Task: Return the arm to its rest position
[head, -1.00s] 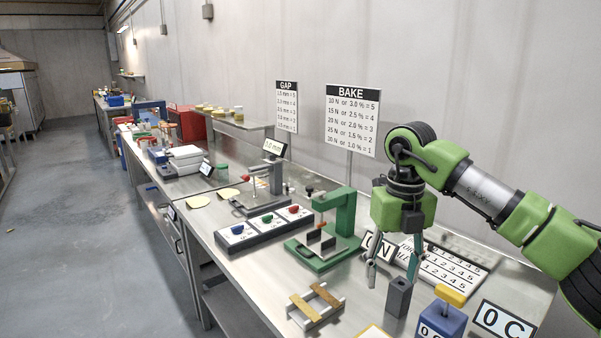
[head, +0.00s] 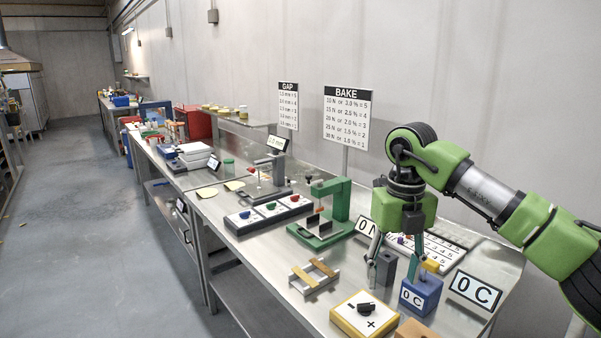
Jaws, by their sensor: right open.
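My right arm comes in from the right edge in the head view. Its gripper (head: 395,268) points down with its two fingers apart, above the right end of the steel bench. A dark grey block (head: 386,270) shows behind and between the fingers; whether they touch it I cannot tell. A blue box (head: 421,292) with a "0 C" label and a yellow top stands just right of the fingers. My left gripper is not in view.
A yellow box with a black knob (head: 366,315) is at the bench's front. A small rack with tan strips (head: 313,275), a green press (head: 325,228) and a "0 C" display (head: 475,290) stand nearby. Signs (head: 347,117) rise behind. The aisle floor (head: 90,250) at left is clear.

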